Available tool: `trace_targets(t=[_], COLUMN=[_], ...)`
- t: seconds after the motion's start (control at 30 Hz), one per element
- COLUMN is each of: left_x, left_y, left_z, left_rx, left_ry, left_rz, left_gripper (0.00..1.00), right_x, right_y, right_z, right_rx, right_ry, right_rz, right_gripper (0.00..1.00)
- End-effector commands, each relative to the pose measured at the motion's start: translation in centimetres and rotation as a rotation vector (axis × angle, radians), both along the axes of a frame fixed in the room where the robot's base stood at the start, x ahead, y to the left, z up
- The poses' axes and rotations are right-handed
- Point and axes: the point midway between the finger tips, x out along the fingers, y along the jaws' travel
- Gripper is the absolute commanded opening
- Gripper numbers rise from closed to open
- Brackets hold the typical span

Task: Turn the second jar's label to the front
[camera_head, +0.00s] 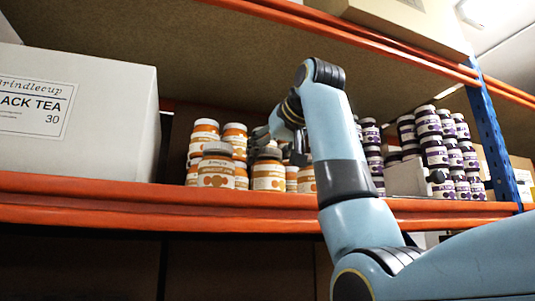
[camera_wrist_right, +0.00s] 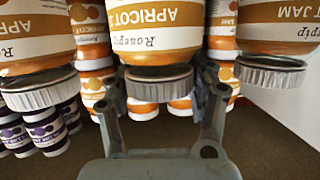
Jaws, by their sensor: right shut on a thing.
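My right gripper (camera_head: 281,146) comes down from my arm onto the middle front jar (camera_head: 268,174), an apricot jam jar with an orange and cream label and a grey lid. In the right wrist view the jars appear upside down; there the right gripper (camera_wrist_right: 162,88) has a finger on each side of this middle jar (camera_wrist_right: 155,38), shut on it near the lid. Its label shows part of the words "Apricot J", with lettering toward the front in the head view. My left gripper is not in view.
Similar front jars stand on either side, one left (camera_head: 216,168) and one right (camera_head: 307,180), close to the gripper. Stacked apricot jars stand behind. A white tea box (camera_head: 110,130) is at left, purple-labelled jars (camera_head: 430,130) at right. The orange shelf edge (camera_head: 150,195) runs below.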

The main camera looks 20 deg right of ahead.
Motion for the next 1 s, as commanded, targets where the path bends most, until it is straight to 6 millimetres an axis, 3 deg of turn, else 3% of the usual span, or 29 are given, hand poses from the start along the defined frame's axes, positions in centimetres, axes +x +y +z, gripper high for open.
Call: trace_targets(t=[0.43, 0.47, 0.5, 0.67, 1.0], left_x=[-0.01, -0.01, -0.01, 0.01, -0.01], left_y=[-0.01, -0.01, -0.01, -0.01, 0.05], left_z=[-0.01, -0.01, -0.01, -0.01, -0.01], left_rx=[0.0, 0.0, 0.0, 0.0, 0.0], left_ry=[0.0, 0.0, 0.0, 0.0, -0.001], left_rz=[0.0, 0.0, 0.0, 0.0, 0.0], left_gripper=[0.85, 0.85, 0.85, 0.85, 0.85], right_x=[-0.03, -0.03, -0.02, -0.02, -0.43], right_y=[0.0, 0.0, 0.0, 0.0, -0.06], right_z=[-0.3, -0.32, -0.33, -0.35, -0.27], right_rx=[0.0, 0.0, -0.001, 0.0, 0.0], right_ry=[-0.002, -0.002, -0.001, -0.001, 0.0], right_rz=[0.001, 0.001, 0.001, 0.001, 0.001], right_gripper=[0.0, 0.61, 0.66, 0.86, 0.86])
